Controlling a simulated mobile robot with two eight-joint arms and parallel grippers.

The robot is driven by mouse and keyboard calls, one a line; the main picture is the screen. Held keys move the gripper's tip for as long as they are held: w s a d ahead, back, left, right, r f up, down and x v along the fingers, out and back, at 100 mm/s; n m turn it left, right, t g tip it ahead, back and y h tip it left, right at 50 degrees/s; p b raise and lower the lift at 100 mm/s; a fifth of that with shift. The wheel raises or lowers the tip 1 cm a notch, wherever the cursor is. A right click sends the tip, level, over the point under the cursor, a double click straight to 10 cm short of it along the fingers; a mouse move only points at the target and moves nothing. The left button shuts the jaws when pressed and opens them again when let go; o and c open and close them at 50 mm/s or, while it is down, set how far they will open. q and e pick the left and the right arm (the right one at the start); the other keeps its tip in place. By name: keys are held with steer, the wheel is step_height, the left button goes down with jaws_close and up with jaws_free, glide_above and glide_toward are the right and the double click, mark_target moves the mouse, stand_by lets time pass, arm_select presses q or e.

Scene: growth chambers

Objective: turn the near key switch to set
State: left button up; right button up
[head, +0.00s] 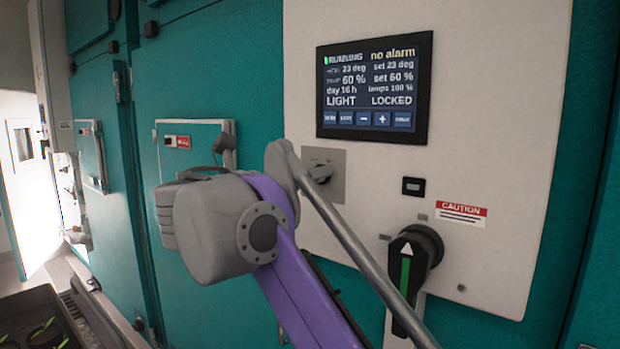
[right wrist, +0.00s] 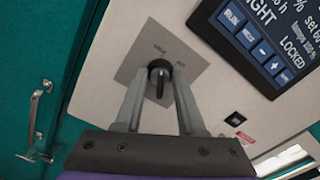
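The near key switch is a dark round knob (right wrist: 159,74) on a square grey plate (right wrist: 188,62). Its plate also shows in the head view (head: 337,190), below the display, partly hidden by my right arm. The small marks on the plate are too blurred to read. My right gripper (right wrist: 158,84) is open, with one finger on each side of the knob; a narrow gap shows at each side, and contact cannot be told. The display (head: 374,86) reads RUNNING, no alarm, LIGHT and LOCKED. My left gripper is not in view.
Right of the switch are a small black socket (head: 413,186), a caution label (head: 461,212) and a large black rotary handle (head: 413,262). A teal door with a small hatch (head: 190,150) is at left. A tray with plants (head: 40,325) sits at lower left.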

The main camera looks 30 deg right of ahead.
jaws_close()
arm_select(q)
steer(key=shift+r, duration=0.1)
arm_select(e)
steer(key=shift+r+m+p, duration=0.1)
steer(key=shift+m+p, duration=0.55)
steer(key=shift+m, duration=0.35)
steer(key=m+p, duration=0.2)
steer(key=m, duration=0.3)
steer(key=shift+p, duration=0.4)
steer(key=shift+m, duration=1)
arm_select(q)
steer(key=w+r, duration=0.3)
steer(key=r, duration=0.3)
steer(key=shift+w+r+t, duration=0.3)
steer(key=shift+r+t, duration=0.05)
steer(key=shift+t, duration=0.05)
arm_select(e)
steer(key=shift+m, duration=1.6)
